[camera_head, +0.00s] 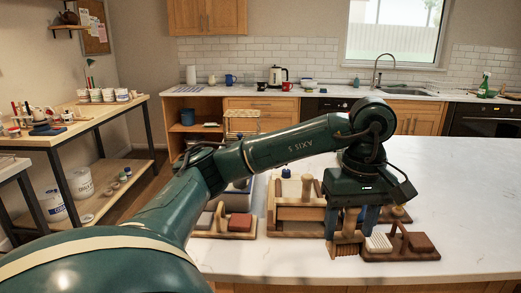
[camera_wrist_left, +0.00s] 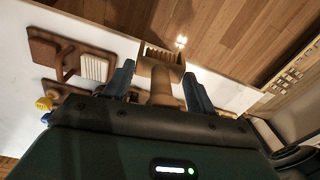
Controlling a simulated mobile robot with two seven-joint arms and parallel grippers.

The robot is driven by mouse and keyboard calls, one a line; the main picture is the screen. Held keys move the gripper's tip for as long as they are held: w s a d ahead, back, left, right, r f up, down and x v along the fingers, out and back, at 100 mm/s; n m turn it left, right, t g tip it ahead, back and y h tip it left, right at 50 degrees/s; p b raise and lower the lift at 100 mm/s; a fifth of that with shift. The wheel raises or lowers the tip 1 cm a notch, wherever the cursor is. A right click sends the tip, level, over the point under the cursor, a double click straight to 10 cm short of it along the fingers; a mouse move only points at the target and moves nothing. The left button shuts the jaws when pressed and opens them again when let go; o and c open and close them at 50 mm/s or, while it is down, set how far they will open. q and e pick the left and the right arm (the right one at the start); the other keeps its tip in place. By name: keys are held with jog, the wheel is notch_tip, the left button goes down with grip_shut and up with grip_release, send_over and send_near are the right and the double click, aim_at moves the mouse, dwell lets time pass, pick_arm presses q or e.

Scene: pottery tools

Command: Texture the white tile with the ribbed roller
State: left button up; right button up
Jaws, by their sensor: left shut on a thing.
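My left gripper (camera_head: 350,222) is shut on the wooden handle of the ribbed roller (camera_head: 347,247). In the left wrist view the handle (camera_wrist_left: 161,88) stands between the two blue fingers, and the ribbed head (camera_wrist_left: 160,55) points away from the gripper. The white tile (camera_head: 378,243) lies on a dark wooden board near the counter's front edge, just right of the roller in the head view. The tile also shows in the left wrist view (camera_wrist_left: 94,67), left of the roller. The roller appears beside the tile, not over it. My right gripper is not in view.
The tile's board (camera_head: 400,256) also carries a red-brown block (camera_head: 420,242) and an upright piece. A wooden rack (camera_head: 296,230) stands left of the gripper, with another board (camera_head: 222,234) further left. The white counter (camera_head: 470,200) is clear on the right.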

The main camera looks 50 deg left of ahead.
pick_arm(q)
jog(key=s+d+f+m, duration=0.2)
jog(key=f+m, duration=0.2)
jog(key=f, duration=0.5)
jog(key=s+d+f+m, duration=0.2)
jog(key=s+f+m, duration=0.1)
jog(key=f, duration=0.7)
jog(key=s+d+f+m, duration=0.2)
jog(key=f+m, duration=0.3)
jog(key=f, duration=0.4)
jog(key=shift+s+d+f, duration=0.2)
jog(key=shift+d+f, duration=0.1)
jog(key=shift+d, duration=0.15)
jog(key=shift+a, duration=0.1)
